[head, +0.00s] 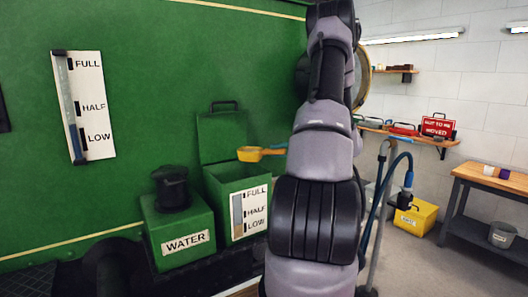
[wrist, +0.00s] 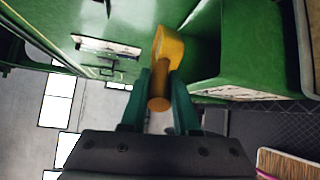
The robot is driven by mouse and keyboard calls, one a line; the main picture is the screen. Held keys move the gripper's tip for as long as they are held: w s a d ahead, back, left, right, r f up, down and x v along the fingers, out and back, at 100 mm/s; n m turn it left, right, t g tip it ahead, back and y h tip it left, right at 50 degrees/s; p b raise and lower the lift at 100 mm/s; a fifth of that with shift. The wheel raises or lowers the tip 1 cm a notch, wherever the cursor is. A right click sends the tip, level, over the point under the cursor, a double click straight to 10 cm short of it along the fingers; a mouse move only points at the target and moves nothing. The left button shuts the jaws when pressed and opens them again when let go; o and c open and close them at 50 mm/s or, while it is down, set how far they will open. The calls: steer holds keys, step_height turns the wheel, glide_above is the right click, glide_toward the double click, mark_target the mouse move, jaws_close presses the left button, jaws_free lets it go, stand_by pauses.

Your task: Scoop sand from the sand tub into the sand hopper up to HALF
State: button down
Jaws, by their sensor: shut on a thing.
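The yellow scoop (head: 250,154) is in the air, seen just above the open top of the green sand hopper (head: 213,190). The hopper's lid (head: 221,137) stands open behind it. The gauge (head: 249,211) on the hopper front reads FULL, HALF, LOW; its exact level is too small to tell. In the wrist view my gripper (wrist: 160,88) is shut on the handle of the scoop (wrist: 168,50), which points away from me. Whether the scoop holds sand cannot be seen.
A green WATER box (head: 180,232) with a black cap is left of the hopper. Another FULL, HALF, LOW gauge (head: 84,107) is on the green wall. A hose stand (head: 376,215) is right of my arm. A workbench (head: 490,190) stands far right.

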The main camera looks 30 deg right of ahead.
steer(key=w+r+g+h, duration=0.1)
steer(key=w+a+r+g+h, duration=0.1)
steer(key=r, duration=0.1)
steer(key=w+a+r+g+h, duration=0.1)
steer(key=h, duration=0.1)
steer(key=shift+a+r+m+g, duration=0.2)
steer(key=shift+m+g, duration=0.1)
steer(key=shift+g, duration=0.1)
steer(key=w+a+r+g+h, duration=0.2)
steer(key=w+a+g+h, duration=0.3)
steer(key=w+a, duration=0.1)
steer(key=shift+w+r+m+g+h, duration=0.3)
steer(key=shift+w+m+g, duration=0.1)
steer(key=shift+w, duration=0.05)
